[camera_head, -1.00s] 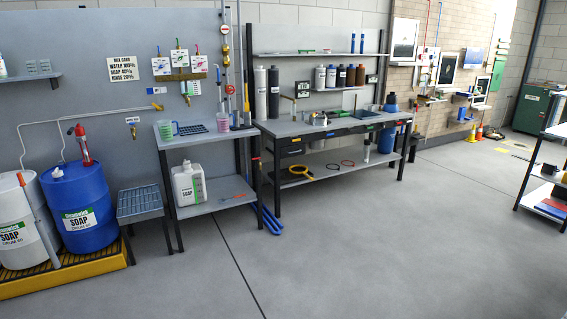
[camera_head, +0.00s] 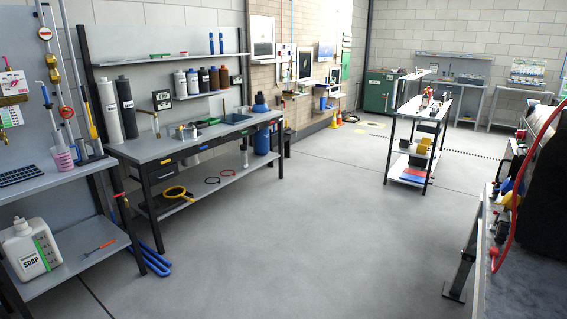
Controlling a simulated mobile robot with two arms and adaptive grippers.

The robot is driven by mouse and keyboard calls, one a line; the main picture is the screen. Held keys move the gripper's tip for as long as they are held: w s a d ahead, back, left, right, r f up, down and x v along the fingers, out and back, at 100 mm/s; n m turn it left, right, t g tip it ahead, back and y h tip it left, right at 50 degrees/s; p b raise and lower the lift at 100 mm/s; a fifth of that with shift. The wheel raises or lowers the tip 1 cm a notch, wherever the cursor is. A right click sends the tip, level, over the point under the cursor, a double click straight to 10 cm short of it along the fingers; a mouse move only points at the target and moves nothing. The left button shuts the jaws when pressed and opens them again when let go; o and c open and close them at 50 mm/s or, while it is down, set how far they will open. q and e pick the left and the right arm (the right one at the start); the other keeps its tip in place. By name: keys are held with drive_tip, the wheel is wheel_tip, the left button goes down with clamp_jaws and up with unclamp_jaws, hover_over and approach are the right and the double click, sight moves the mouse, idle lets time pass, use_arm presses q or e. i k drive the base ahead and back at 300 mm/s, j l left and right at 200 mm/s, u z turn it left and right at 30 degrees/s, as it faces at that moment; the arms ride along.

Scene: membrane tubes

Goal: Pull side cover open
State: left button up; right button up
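I cannot make out a side cover in the head view. A dark piece of equipment (camera_head: 545,190) with a red hose (camera_head: 537,135) stands at the right edge, cut off by the frame; whether it bears the side cover I cannot tell. Neither of my grippers is in view.
A workbench (camera_head: 180,147) with bottles above stands at left, beside a shelf with a white soap jug (camera_head: 30,250). A shelf cart (camera_head: 424,110) and a green cabinet (camera_head: 381,90) stand farther back. A grey bench (camera_head: 495,290) edges the right. The middle floor (camera_head: 330,220) is clear.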

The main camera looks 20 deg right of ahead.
sight(509, 165)
drive_tip(key=i+z, duration=0.2)
drive_tip(key=z, duration=0.25)
drive_tip(key=i+z, duration=0.25)
drive_tip(key=z, duration=0.15)
drive_tip(key=i+z, duration=0.2)
drive_tip(key=z, duration=0.25)
drive_tip(key=i+j+z, duration=0.15)
drive_tip(key=z, duration=0.25)
drive_tip(key=i+j+z, duration=0.15)
drive_tip(key=j+z, duration=0.15)
drive_tip(key=z, duration=0.15)
drive_tip(key=i+j+z, duration=0.15)
drive_tip(key=z, duration=0.5)
drive_tip(key=i+j+z, duration=0.2)
drive_tip(key=j+z, duration=0.15)
drive_tip(key=i+j+z, duration=0.15)
drive_tip(key=j+z, duration=0.2)
drive_tip(key=i+j+z, duration=0.1)
drive_tip(key=j+z, duration=0.25)
